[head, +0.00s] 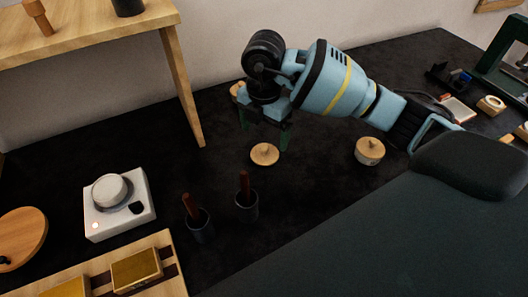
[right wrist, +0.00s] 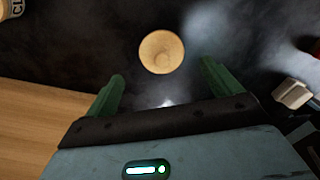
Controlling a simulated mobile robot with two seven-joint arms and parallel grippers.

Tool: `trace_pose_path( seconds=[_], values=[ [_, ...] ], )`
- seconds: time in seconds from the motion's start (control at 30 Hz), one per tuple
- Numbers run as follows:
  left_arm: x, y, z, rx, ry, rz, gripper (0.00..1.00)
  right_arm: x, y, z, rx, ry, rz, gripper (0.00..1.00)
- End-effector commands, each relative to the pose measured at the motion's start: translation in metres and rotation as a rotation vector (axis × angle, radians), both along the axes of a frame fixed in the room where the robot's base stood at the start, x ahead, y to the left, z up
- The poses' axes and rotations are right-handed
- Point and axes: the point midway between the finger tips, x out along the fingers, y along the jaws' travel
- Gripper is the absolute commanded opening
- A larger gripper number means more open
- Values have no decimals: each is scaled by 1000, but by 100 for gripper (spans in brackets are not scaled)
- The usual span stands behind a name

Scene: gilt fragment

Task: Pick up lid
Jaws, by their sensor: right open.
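The lid (head: 264,154) is a small round light-wood disc with a knob, lying on the dark tabletop. It also shows in the right wrist view (right wrist: 161,51), just ahead of and between the line of the fingers. My right gripper (head: 264,130) is open and empty, with its green fingers pointing down close to the lid. In the right wrist view, the fingers (right wrist: 161,78) are spread wider than the lid and apart from it. My left gripper is not in view.
A jar (head: 369,152) with a wooden top stands right of the lid. Two dark cups with brown handles (head: 246,205) stand in front. A white device (head: 119,205) is at left. A wooden shelf (head: 186,95) rises at back left. Bare dark tabletop surrounds the lid.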

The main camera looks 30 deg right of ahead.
Motion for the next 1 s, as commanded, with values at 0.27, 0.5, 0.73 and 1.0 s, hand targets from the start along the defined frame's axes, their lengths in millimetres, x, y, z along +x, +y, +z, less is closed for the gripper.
trace_pose_path(
  seconds=[0.27, 0.5, 0.73, 1.0],
  values=[
    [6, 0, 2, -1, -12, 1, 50, -1, -1, -13, -2, 1, -2, 90],
    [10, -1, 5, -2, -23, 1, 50, -3, -5, -47, -1, 3, -2, 90],
    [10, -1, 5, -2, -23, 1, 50, -3, -5, -59, -2, -1, -1, 90],
    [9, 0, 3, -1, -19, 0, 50, -2, -5, -59, -1, -1, -1, 77]
  ],
)
